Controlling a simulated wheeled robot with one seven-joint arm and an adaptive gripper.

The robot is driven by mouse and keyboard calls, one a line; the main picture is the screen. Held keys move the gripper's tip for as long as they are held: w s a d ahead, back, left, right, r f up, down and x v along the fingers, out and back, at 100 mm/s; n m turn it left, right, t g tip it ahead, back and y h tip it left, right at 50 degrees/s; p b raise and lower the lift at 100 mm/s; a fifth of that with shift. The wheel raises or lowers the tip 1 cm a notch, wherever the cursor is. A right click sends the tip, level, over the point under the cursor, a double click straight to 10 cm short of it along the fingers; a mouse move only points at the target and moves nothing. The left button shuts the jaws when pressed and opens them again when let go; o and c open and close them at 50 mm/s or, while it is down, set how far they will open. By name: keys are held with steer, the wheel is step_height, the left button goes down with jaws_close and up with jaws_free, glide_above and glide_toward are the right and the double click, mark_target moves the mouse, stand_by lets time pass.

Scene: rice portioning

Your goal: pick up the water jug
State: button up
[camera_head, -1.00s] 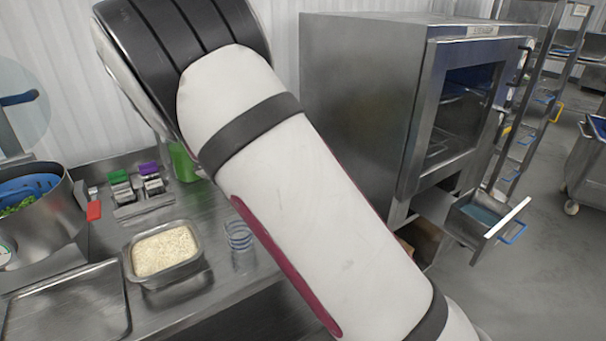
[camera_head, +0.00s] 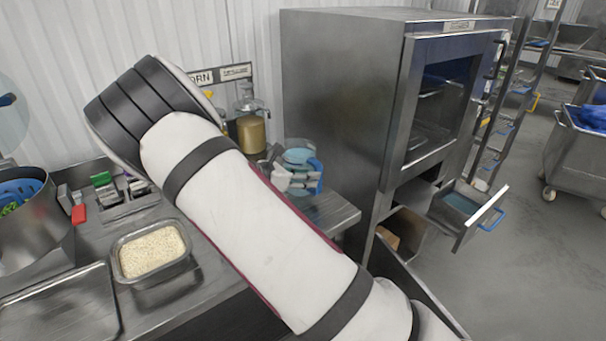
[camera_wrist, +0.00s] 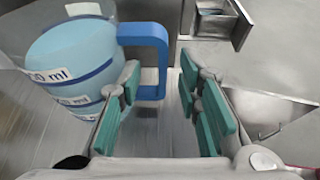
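The water jug (camera_head: 299,156) is clear, with blue water and a blue handle, and stands at the right end of the counter in the head view. In the wrist view the jug (camera_wrist: 70,65) fills the upper left, with "ml" labels on its side. Its blue handle (camera_wrist: 161,60) points right. My gripper (camera_wrist: 160,75) is open, with teal pads on both fingers. The handle appears in the gap between the fingertips, nearer the left finger. I cannot tell whether they touch. In the head view my arm hides part of the counter.
A metal pan of rice (camera_head: 150,252) sits on the counter, with an empty tray (camera_head: 62,308) in front. A large steel oven (camera_head: 345,90) rises to the right, with an open drawer (camera_head: 468,212) below.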

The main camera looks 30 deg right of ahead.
mark_target(318, 193)
steer(key=x, duration=0.4)
steer(key=shift+s+d+r+p, duration=0.1)
steer(key=shift+s+r+p, duration=0.15)
steer(key=shift+p, duration=0.1)
steer(key=shift+w+d+f, duration=0.2)
steer(key=shift+d+f, duration=0.05)
steer(key=shift+d, duration=0.1)
jaws_close()
steer(key=shift+r, duration=0.1)
